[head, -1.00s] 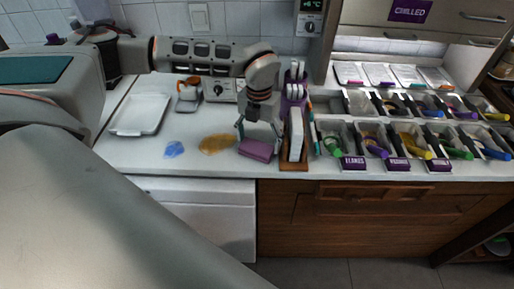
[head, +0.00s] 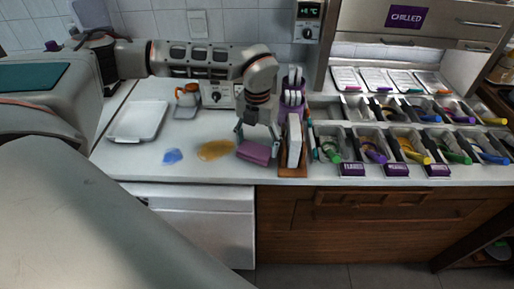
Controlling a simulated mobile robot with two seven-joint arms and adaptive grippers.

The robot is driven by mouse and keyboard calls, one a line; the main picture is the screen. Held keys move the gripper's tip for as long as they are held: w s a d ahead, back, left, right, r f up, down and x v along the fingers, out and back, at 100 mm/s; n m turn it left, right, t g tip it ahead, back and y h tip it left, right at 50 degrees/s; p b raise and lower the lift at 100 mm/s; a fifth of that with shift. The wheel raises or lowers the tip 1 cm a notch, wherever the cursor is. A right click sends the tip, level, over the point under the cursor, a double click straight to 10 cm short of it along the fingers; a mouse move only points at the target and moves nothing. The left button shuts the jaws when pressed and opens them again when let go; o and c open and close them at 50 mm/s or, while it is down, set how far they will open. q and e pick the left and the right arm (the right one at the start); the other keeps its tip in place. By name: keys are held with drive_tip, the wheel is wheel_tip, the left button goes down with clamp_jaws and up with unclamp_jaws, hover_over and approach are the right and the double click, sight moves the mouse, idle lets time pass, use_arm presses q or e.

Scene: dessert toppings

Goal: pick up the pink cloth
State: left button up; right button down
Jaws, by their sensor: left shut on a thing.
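The pink cloth (head: 254,153) is a folded mauve-pink block near the front edge of the white counter, left of the wooden holder. My left gripper (head: 257,142) reaches down over it from above. Its fingers are around the cloth, one at the left and one at the right, and it is shut on the cloth. The cloth looks slightly tilted; I cannot tell whether it touches the counter. My right gripper is not in view.
An orange-brown spill (head: 215,150) and a blue spill (head: 172,156) lie left of the cloth. A white tray (head: 137,122) lies farther left. A wooden holder (head: 294,171) with white cards stands close at right. Topping bins (head: 400,142) fill the right side.

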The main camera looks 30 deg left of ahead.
sight(257, 147)
use_arm(q)
wheel_tip(257, 147, up, 18)
drive_tip(key=shift+r, duration=0.2)
drive_tip(key=o, duration=0.4)
drive_tip(key=shift+c, duration=1.1)
